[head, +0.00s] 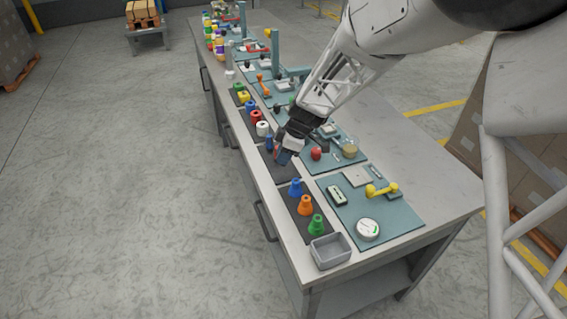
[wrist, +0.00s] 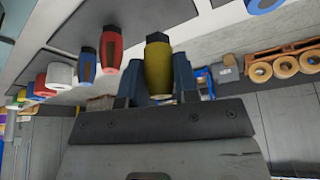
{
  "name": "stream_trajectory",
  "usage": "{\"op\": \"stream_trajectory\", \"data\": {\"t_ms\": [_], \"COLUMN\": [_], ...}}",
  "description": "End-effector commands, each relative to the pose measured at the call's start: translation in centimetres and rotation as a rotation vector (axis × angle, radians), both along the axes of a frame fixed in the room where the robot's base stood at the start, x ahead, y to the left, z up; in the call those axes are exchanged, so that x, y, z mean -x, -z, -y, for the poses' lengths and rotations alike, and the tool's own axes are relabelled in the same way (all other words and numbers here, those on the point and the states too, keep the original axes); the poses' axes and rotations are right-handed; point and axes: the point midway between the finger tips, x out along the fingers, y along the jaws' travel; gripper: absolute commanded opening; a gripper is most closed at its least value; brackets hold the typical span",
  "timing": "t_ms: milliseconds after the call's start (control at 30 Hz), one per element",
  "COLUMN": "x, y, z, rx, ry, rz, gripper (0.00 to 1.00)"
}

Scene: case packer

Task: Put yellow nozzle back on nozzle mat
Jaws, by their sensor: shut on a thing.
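The yellow nozzle (wrist: 158,66), with a dark end, is held between the blue fingers of my gripper (wrist: 160,84) in the wrist view. In the head view my gripper (head: 284,157) is over the dark mat (head: 270,162) in the middle of the bench's front row; the yellow nozzle cannot be made out there. A red piece (wrist: 111,48) and a blue piece (wrist: 87,65) of similar shape stand beside it in the wrist view. The blue piece also shows in the head view (head: 269,142), just left of the gripper. I cannot tell if the nozzle touches the mat.
Blue (head: 296,187), orange (head: 305,205) and green (head: 317,225) cones stand on another dark mat nearer the camera. A grey tray (head: 330,251) is at the bench corner. A red ball-like thing (head: 316,153) is close right of the gripper. White (head: 262,129) and coloured rolls stand beyond.

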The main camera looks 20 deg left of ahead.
Motion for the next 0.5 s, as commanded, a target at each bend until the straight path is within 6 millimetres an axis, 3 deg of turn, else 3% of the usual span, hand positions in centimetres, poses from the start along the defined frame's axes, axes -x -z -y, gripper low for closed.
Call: {"op": "stream_trajectory", "data": {"t_ms": [267, 500], "x": [0.0, 0.0], "y": [0.1, 2.0], "z": [0.0, 0.0], "rx": [0.0, 0.0], "ry": [0.0, 0.001], "rz": [0.0, -0.001], "gripper": [0.0, 0.0]}}
